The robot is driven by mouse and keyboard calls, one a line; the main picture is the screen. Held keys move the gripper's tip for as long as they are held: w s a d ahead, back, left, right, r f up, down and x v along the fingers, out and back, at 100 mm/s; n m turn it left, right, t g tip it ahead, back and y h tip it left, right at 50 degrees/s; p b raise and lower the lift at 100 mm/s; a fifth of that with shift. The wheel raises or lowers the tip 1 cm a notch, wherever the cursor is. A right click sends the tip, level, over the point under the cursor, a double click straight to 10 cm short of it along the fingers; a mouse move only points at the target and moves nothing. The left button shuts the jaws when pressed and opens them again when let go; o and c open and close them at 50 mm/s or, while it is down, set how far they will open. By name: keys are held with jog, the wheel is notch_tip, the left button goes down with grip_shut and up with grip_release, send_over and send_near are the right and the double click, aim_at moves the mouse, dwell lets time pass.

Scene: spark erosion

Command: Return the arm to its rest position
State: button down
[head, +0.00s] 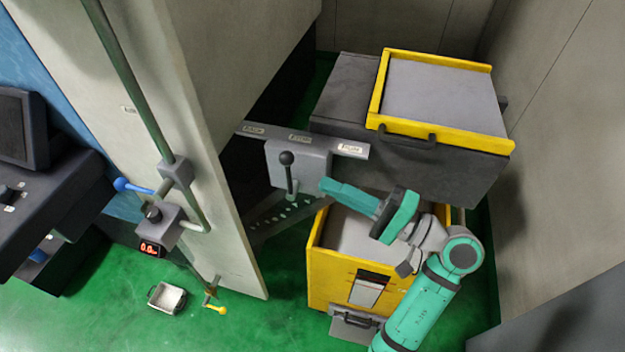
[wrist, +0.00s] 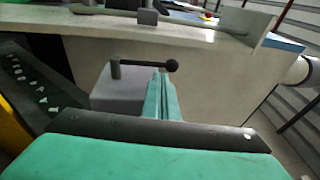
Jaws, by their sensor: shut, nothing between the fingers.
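My gripper (head: 324,186) is teal with a dark band and reaches left in the head view, above the yellow bin. Its fingers are together with nothing between them. Its fingertips are close to a black ball-ended lever (head: 288,172) on a grey box (head: 305,165); I cannot tell whether they touch it. In the wrist view, the shut fingers (wrist: 161,80) point toward the same lever (wrist: 145,64), whose ball is just above and right of the tips. My teal and grey arm comes up from the lower right of the head view.
A yellow bin (head: 318,285) stands under my arm. A dark cabinet with a yellow-framed top (head: 445,138) is behind it. A pale machine wall (head: 215,150) with a pipe and a red display (head: 151,249) stands left.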

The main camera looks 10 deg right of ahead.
jog(key=r+v, duration=0.1)
jog(key=v, duration=0.6)
jog(key=shift+s+d, duration=0.25)
jog(key=shift+s, duration=0.05)
jog(key=s+a+m+t+y, duration=0.1)
jog(key=s+a+m+t, duration=0.1)
jog(key=a+m+t, duration=0.3)
jog(key=s+a+f+m+y, duration=0.1)
jog(key=s+a+m+y, duration=0.15)
jog(key=m, duration=0.45)
jog(key=s+a+m+t, duration=0.1)
jog(key=a+m+t, duration=0.25)
jog(key=m, duration=0.25)
jog(key=s+a+f+n+g+h, duration=0.2)
jog(key=s+f+n+h, duration=0.7)
jog(key=f+n+h, duration=0.1)
jog(key=s+a+f+n+g+h, duration=0.2)
jog(key=s+f+n+h, duration=0.7)
jog(key=f+n, duration=0.4)
jog(key=shift+s+a+f+n+h, duration=0.25)
jog(key=shift+n+h, duration=0.1)
jog(key=shift+n, duration=0.55)
